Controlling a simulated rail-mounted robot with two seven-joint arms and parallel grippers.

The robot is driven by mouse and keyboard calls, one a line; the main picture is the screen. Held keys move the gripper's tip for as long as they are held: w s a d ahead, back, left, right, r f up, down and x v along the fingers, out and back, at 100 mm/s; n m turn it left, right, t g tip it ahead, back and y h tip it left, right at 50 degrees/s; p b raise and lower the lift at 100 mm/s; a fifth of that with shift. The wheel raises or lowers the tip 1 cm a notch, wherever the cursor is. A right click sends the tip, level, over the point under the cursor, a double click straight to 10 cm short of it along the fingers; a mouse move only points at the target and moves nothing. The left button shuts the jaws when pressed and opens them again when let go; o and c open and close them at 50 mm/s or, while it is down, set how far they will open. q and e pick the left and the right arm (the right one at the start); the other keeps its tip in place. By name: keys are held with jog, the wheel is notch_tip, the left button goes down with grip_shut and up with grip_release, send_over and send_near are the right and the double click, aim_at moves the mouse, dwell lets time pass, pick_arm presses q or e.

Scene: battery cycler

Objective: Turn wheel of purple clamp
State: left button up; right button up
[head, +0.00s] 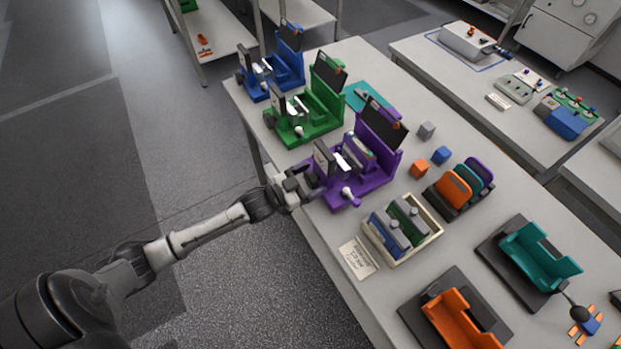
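The purple clamp (378,183) stands on the near table, with a dark upright panel at its back and a grey plate at its front left. A white-tipped knob (347,192) sticks out at its front. The clamp's wheel is not clearly visible; my gripper covers that side. My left gripper (305,184) is at the left side of the purple clamp, close to or touching it at the table's edge. Its fingers are small and dark here, so I cannot tell whether they are open or shut on something. My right gripper is not in view.
A green clamp (318,122) and a blue clamp (289,70) stand farther back along the table. A tray (437,234) with green and blue pieces, small cubes (419,168) and a paper label (357,258) lie to the right. Open floor lies left of the table.

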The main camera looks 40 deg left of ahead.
pick_arm(q)
jog(key=c, duration=0.8)
jog(key=shift+r+m+p, duration=0.25)
jog(key=shift+m+p, duration=0.55)
jog(key=shift+p, duration=0.1)
jog(key=shift+d+m, duration=0.1)
jog(key=shift+m, duration=0.4)
jog(key=shift+f+m+p, duration=0.2)
jog(key=shift+m+p, duration=0.1)
jog(key=shift+m, duration=0.2)
jog(key=o, duration=0.9)
